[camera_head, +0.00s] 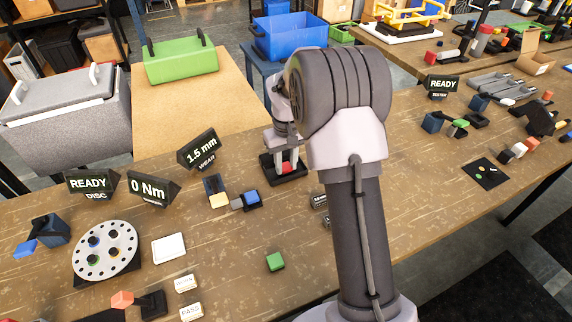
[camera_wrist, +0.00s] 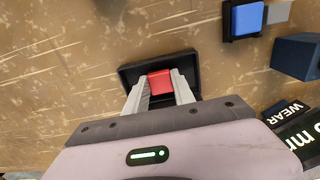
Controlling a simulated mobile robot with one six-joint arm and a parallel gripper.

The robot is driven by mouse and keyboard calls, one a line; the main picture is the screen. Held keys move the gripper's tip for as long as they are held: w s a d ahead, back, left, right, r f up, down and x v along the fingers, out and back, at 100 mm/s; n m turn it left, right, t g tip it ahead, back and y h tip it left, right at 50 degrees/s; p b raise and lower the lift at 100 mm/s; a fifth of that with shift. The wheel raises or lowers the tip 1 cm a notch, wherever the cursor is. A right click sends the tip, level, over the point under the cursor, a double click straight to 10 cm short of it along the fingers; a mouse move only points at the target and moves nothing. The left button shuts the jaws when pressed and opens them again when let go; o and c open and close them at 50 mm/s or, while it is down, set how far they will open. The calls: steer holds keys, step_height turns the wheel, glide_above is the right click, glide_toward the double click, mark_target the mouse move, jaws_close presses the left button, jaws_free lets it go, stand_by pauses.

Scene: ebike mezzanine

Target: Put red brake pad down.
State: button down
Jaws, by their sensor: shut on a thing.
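The red brake pad (camera_wrist: 160,83) is between the two fingers of my gripper (camera_wrist: 160,90) in the wrist view. My gripper is shut on it. The pad is over or inside a small black tray (camera_wrist: 128,74) on the wooden bench; I cannot tell whether it touches the tray floor. In the head view the black tray (camera_head: 270,168) stands near the bench's back edge, with my gripper (camera_head: 286,166) pointing down into it. A bit of the red pad (camera_head: 287,168) shows between the fingers.
A wear display (camera_head: 199,150) reading 1.5 mm stands left of the tray. A blue-topped block (camera_head: 251,198) and a green cube (camera_head: 275,262) are on the bench nearby. A perforated disc (camera_head: 106,250) lies further left. Bare bench surrounds the green cube.

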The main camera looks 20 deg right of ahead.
mark_target(285, 167)
steer(key=c, duration=1.1)
jaws_free()
steer(key=shift+f, duration=0.15)
steer(key=shift+o, duration=0.2)
steer(key=s+a+r+t+p, duration=0.1)
steer(key=s+a+r+p, duration=0.1)
steer(key=r, duration=0.8)
steer(key=s+a+r+p, duration=0.2)
steer(key=r+p, duration=0.1)
steer(key=r, duration=0.7)
steer(key=s+a+r+m+t, duration=0.1)
steer(key=s+a+r, duration=0.2)
steer(key=s, duration=0.3)
steer(key=s+a+r+m+t, duration=0.1)
steer(key=s+a+r+t, duration=0.1)
steer(key=s+a+r, duration=0.3)
steer(key=s+a+f+m+t+y, duration=0.1)
steer(key=s, duration=0.6)
steer(key=s+a+f+m+y, duration=0.1)
steer(key=s+a+f, duration=0.1)
steer(key=s, duration=0.4)
steer(key=shift+s+f+t, duration=0.25)
steer(key=shift+s+t, duration=0.1)
steer(key=shift+t, duration=0.05)
